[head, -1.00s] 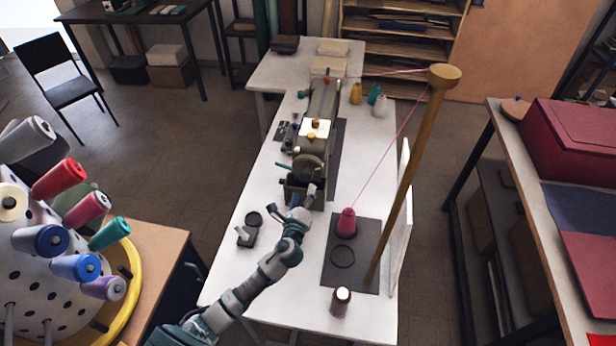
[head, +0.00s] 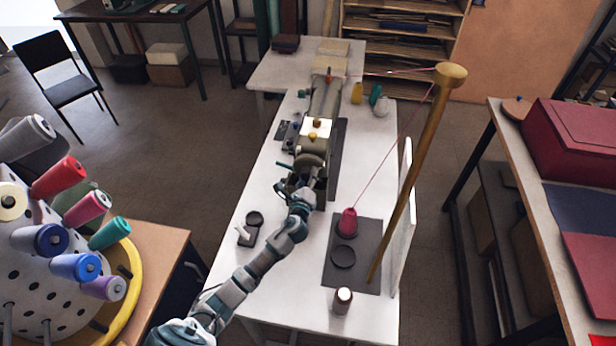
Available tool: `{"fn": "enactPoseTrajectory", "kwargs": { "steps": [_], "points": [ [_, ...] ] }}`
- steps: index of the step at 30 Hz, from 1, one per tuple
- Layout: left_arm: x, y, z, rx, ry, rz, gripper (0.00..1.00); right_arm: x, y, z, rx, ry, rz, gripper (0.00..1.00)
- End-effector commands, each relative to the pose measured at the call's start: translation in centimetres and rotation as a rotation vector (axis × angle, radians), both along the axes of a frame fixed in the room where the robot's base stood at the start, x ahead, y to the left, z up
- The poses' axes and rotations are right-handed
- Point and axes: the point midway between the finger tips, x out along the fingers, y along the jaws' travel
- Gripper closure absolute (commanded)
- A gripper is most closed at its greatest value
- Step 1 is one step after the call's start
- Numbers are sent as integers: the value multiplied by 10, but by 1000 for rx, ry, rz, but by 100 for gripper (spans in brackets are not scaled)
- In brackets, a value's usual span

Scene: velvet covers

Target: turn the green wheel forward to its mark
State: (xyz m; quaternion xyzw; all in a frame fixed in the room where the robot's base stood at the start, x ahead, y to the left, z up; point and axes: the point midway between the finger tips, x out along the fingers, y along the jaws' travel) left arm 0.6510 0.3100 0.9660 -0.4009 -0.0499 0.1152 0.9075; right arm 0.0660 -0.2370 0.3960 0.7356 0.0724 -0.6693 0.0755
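An olive-green sewing machine (head: 325,97) stands lengthwise on the white table. Its rounded green wheel (head: 311,161) is at the near end, above a dark box-like part. I cannot make out a mark on it. My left arm comes in from the lower left. My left gripper (head: 297,187) is just in front of and below the wheel, at the near end of the machine. The fingers are small and overlap the dark parts behind, so their opening and any touch on the wheel are unclear. My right gripper is not in view.
A pink thread cone (head: 347,222) stands on a dark mat (head: 368,262) beside a tall wooden thread post (head: 411,170). A rack of colored spools is at left.

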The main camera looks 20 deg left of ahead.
Motion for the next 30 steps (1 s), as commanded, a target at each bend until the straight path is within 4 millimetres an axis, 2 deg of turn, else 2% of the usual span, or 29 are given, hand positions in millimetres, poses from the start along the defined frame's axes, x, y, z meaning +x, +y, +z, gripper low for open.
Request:
{"fn": "enactPoseTrajectory", "kwargs": {
  "steps": [14,30],
  "points": [
    [0,2,1,-74,-21,7,87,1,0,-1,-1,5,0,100],
    [0,2,2,-520,-138,7,87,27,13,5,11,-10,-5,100]
  ]
}}
